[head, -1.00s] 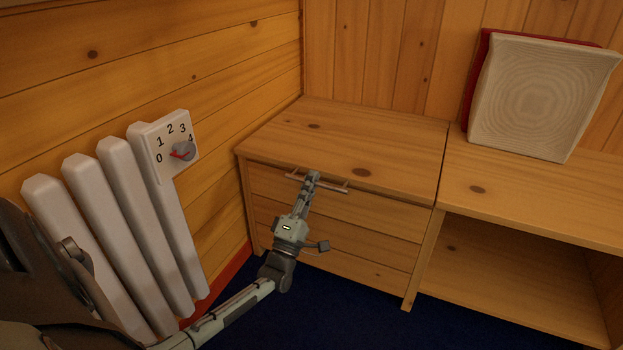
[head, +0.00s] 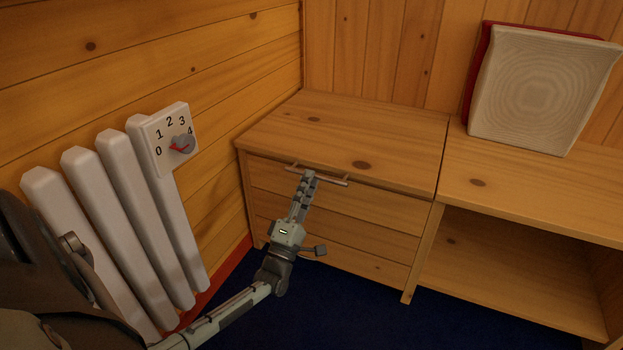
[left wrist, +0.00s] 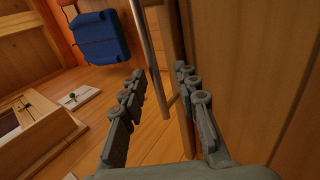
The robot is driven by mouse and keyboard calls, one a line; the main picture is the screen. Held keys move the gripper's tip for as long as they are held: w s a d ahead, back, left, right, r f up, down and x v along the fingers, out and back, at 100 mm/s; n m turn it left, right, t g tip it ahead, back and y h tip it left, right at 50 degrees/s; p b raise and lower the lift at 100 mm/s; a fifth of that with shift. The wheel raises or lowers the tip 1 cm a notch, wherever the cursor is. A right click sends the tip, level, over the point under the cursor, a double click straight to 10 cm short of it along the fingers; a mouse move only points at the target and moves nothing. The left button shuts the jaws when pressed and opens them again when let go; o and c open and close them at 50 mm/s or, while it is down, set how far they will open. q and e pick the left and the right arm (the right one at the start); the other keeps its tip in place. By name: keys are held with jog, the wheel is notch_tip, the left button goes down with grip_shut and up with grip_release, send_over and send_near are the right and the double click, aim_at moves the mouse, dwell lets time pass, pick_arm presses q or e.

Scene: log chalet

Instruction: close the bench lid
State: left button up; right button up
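The bench lid (head: 340,135) is a flat wooden top on the left bench section in the head view. It lies level, and I see no clear gap between it and the slatted bench front (head: 350,215). A thin bar handle (head: 330,180) runs along the lid's front edge. My left gripper (head: 308,176) is at this handle, in front of the bench. In the left wrist view its fingers (left wrist: 161,75) are apart, with the handle bar (left wrist: 150,45) showing between them, not clamped. My right gripper is not in view.
A white radiator (head: 110,215) with a numbered dial (head: 170,140) stands along the left wall. An open shelf section (head: 530,205) adjoins the bench on the right, with a pale cushion (head: 535,90) and a red one behind it on top. Blue floor in front is clear.

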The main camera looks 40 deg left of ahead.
pick_arm(q)
jog(key=v, duration=1)
jog(key=shift+f, duration=0.1)
